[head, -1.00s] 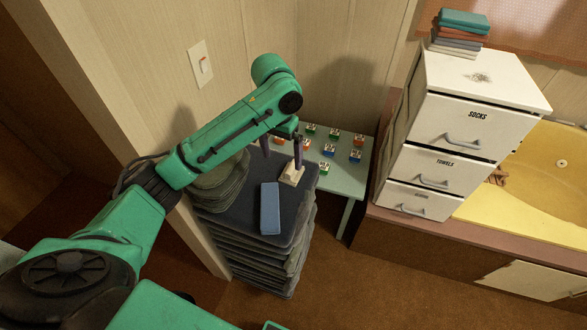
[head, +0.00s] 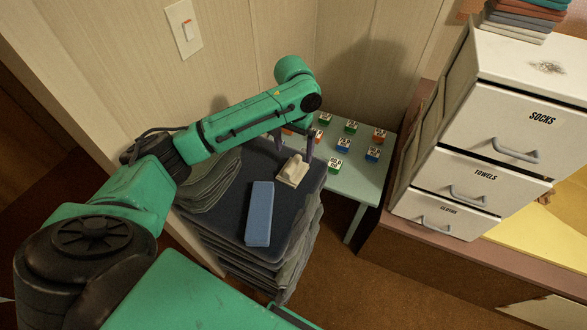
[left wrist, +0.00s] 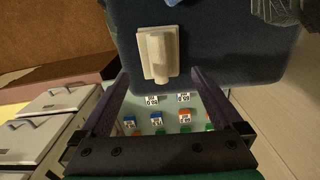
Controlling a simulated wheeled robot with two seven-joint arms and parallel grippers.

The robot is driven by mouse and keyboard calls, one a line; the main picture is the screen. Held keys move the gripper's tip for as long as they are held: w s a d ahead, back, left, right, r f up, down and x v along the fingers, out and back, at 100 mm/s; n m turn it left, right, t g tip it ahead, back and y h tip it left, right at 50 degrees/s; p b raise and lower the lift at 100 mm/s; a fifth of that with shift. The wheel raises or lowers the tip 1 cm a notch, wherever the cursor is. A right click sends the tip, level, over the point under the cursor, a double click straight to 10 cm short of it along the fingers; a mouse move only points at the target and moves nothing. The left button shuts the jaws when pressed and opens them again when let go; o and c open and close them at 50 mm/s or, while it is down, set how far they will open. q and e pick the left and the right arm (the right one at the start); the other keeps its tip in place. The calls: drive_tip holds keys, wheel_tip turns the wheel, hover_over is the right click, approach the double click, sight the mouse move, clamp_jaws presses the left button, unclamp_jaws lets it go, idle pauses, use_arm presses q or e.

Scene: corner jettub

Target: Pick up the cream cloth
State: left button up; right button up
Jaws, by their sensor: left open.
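The cream cloth (head: 292,171) is a small folded piece on the dark top of a stack of folded fabric (head: 225,222). In the left wrist view the cloth (left wrist: 157,55) lies just beyond the fingertips, roughly centred between them. My left gripper (head: 294,149) is open and empty at the far side of the cloth in the head view. Its two dark purple fingers spread wide in the left wrist view (left wrist: 160,78). The cloth is not between the fingers, and I see no contact. My right gripper is not in view.
A blue folded cloth (head: 259,214) lies on the stack close to the cream one. Grey-green folded fabric (head: 210,185) is at its left. A pale green table (head: 374,180) behind holds several small coloured blocks. A white drawer cabinet (head: 480,150) stands at right; a wall is behind.

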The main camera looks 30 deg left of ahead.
use_arm(q)
wheel_tip(320, 180, down, 7)
drive_tip(key=shift+f+p, duration=0.15)
drive_tip(key=shift+p, duration=0.3)
drive_tip(key=c, duration=1.1)
wheel_tip(320, 180, up, 14)
wheel_tip(320, 180, up, 6)
hover_over(294, 162)
drive_tip(key=shift+p, duration=0.45)
